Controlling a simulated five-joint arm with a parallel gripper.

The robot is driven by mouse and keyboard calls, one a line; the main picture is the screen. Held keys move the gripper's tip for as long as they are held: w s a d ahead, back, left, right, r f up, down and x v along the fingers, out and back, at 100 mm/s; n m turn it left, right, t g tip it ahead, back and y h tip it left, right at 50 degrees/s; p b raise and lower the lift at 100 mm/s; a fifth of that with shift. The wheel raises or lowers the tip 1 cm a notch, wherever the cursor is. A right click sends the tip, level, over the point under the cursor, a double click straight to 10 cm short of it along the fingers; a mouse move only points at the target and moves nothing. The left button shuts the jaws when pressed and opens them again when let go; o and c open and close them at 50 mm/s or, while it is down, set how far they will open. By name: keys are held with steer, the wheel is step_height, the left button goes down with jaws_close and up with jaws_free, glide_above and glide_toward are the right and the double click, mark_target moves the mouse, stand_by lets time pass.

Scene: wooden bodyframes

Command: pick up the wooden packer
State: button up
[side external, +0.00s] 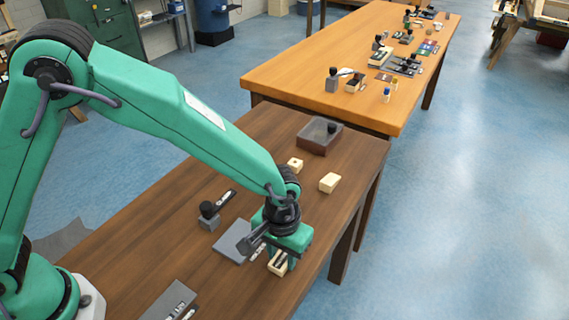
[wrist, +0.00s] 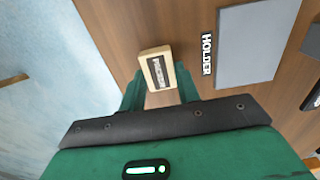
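The wooden packer (side external: 275,266) is a small pale block on the dark wooden table, under my gripper near the table's right side. In the wrist view its top (wrist: 148,53) carries a dark label that appears to read PACKER. My gripper (side external: 280,260) points down over it. In the wrist view my gripper (wrist: 158,82) is open, with one green finger on each side of the block. I see a gap beside the block; whether a finger touches it lower down I cannot tell. The gripper body hides part of the block in the side view.
A flat grey plate (side external: 232,241) labelled HOLDER (wrist: 258,45) lies close beside the packer. A black-knobbed grey block (side external: 209,222) is to the left. The table edge is near on the right.

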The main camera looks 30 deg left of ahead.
mark_target(282, 261)
steer(key=shift+c, duration=0.8)
steer(key=shift+r, duration=0.15)
steer(key=shift+r, duration=0.55)
steer(key=r, duration=0.3)
steer(key=shift+s+d+r, duration=0.1)
steer(key=shift+s+d, duration=0.05)
steer(key=shift+s, duration=0.1)
steer(key=s+d+r, duration=0.3)
steer(key=s+r, duration=0.3)
steer(key=s, duration=0.4)
steer(key=shift+s+d+r, duration=0.25)
steer(key=shift+d, duration=0.15)
steer(key=shift+a, duration=0.1)
steer(key=w+a+r, duration=0.1)
steer(key=a, duration=0.8)
steer(key=w+a+f, duration=0.2)
steer(key=w, duration=0.1)
steer(key=w+a+f, duration=0.2)
steer(key=w, duration=0.1)
steer(key=w+a+f, duration=0.2)
steer(key=w, duration=0.2)
steer(key=shift+f, duration=0.4)
